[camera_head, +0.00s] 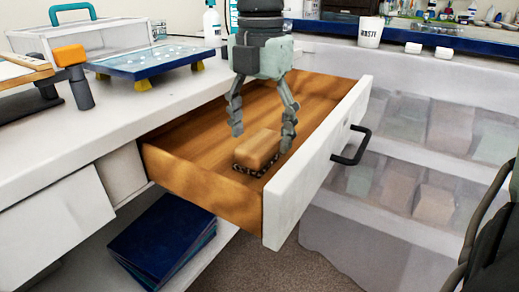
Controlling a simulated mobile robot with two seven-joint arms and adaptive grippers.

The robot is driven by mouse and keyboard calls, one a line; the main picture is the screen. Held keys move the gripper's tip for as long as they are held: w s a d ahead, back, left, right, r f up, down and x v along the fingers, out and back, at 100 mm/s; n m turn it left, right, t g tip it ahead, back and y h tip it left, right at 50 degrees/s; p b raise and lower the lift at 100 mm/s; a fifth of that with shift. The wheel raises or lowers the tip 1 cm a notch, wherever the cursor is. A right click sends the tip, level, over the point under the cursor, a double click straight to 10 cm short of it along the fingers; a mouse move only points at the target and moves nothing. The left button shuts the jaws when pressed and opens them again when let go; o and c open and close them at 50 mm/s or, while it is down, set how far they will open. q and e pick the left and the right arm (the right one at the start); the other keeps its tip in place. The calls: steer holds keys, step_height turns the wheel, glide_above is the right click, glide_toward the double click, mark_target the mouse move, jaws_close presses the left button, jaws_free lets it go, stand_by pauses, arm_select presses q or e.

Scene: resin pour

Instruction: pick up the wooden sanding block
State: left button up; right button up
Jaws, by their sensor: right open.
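The wooden sanding block (258,149) lies in the open wooden drawer (190,172), near its front left corner. It is light brown on top with a dark strip along its lower edge. My right gripper (260,142) points straight down over the drawer with its two fingers apart. I cannot tell how far the fingertips are above the drawer floor. Nothing is between the fingers in a grip. My left gripper is not in view.
The drawer's white front (310,170) has a black handle (352,147). A blue tray on yellow feet (150,58) and an orange-headed mallet (72,70) are on the white bench at left. A white cup (370,33) stands behind. Clear bins fill the right side.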

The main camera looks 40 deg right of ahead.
step_height(320, 180, down, 2)
steer(key=shift+f, duration=0.2)
steer(key=c, duration=1.4)
